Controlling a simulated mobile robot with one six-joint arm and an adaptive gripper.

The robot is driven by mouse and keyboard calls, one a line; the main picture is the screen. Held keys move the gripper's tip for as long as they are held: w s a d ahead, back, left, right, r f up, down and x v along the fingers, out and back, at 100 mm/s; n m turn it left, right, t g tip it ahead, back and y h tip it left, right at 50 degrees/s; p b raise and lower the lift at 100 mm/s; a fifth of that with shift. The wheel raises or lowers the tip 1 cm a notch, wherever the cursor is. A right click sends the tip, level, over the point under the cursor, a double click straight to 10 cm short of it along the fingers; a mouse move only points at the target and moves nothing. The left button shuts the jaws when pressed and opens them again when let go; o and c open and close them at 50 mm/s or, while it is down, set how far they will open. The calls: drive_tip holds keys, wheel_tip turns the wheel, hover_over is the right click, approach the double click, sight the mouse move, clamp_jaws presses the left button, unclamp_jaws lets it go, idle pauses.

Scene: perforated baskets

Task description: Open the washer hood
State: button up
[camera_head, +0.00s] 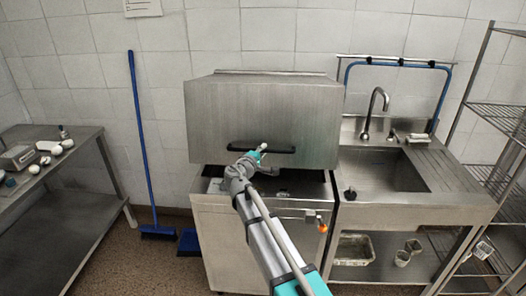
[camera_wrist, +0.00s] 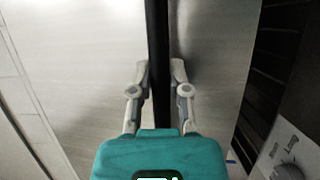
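The washer hood (camera_head: 265,105) is a large brushed-steel box in the middle of the head view. Its lower edge stands a little above the washer base (camera_head: 245,235), with a dark gap between them. A black bar handle (camera_head: 285,150) runs across the lower front of the hood. In the wrist view the handle (camera_wrist: 158,30) runs upright between the two grey fingers of my gripper (camera_wrist: 161,75). The fingers are drawn in close on both sides of the handle and appear shut on it. In the head view my arm partly covers the handle and the base front.
A steel sink (camera_head: 385,172) with a tap adjoins the washer on the right, with a wire rack (camera_head: 500,118) beyond. A steel table (camera_head: 75,165) with small items stands at the left. A blue broom (camera_head: 142,140) leans on the wall left of the washer.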

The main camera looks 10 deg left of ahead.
clamp_jaws()
drive_tip(key=shift+r, duration=0.15)
